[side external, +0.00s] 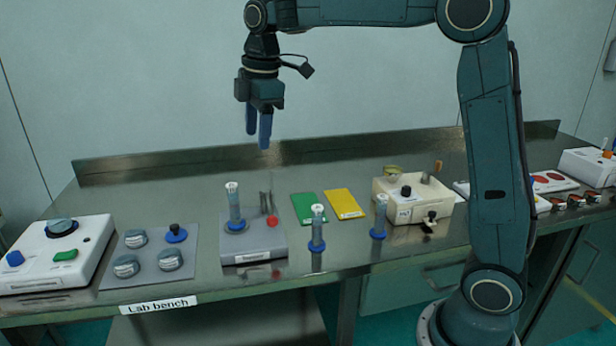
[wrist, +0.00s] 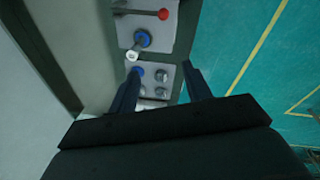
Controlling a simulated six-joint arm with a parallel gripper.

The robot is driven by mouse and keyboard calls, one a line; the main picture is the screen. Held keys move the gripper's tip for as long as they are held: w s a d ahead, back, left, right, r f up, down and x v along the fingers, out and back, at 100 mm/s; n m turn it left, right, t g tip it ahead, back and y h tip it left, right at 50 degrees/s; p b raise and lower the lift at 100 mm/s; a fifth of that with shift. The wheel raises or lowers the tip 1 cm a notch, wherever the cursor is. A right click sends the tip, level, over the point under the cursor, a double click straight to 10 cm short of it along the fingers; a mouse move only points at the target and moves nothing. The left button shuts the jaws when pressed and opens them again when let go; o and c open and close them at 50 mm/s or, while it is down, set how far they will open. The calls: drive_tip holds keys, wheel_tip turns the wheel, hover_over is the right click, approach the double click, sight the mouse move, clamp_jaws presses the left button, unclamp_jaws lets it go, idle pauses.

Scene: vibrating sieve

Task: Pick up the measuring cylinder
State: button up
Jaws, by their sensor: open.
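Three clear measuring cylinders with blue bases stand upright in the side view. One cylinder (side external: 235,205) is on a grey platform labelled at its front (side external: 256,258). A second cylinder (side external: 317,228) and a third cylinder (side external: 380,216) stand on the bench to the right. The wrist view shows the platform's cylinder (wrist: 134,53) and its blue base, beyond and left of my fingertips. My gripper (side external: 258,138) is open and empty, pointing down well above the platform. Its two fingers are spread in the wrist view (wrist: 163,80).
A red-knobbed lever (side external: 272,220) stands on the platform. Green (side external: 309,208) and yellow (side external: 344,203) mats and a cream box (side external: 413,206) are right. The bench (side external: 170,190) behind is clear.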

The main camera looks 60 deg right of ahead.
sight(232, 185)
drive_tip(key=w+f+n, duration=0.1)
drive_tip(key=w+f, duration=0.1)
drive_tip(key=w, duration=0.1)
drive_tip(key=w+d+f+n+g, duration=0.1)
drive_tip(key=w+f+n, duration=0.1)
drive_tip(key=w, duration=0.1)
drive_tip(key=w+f+n, duration=0.2)
drive_tip(key=w, duration=0.2)
drive_tip(key=shift+d+f+g, duration=0.25)
drive_tip(key=shift+f+g, duration=0.05)
drive_tip(key=shift+w+f+n, duration=0.3)
drive_tip(key=shift+w+f, duration=0.1)
drive_tip(key=shift+f, duration=0.1)
drive_tip(key=shift+f, duration=4.2)
drive_tip(key=shift+f, duration=2.6)
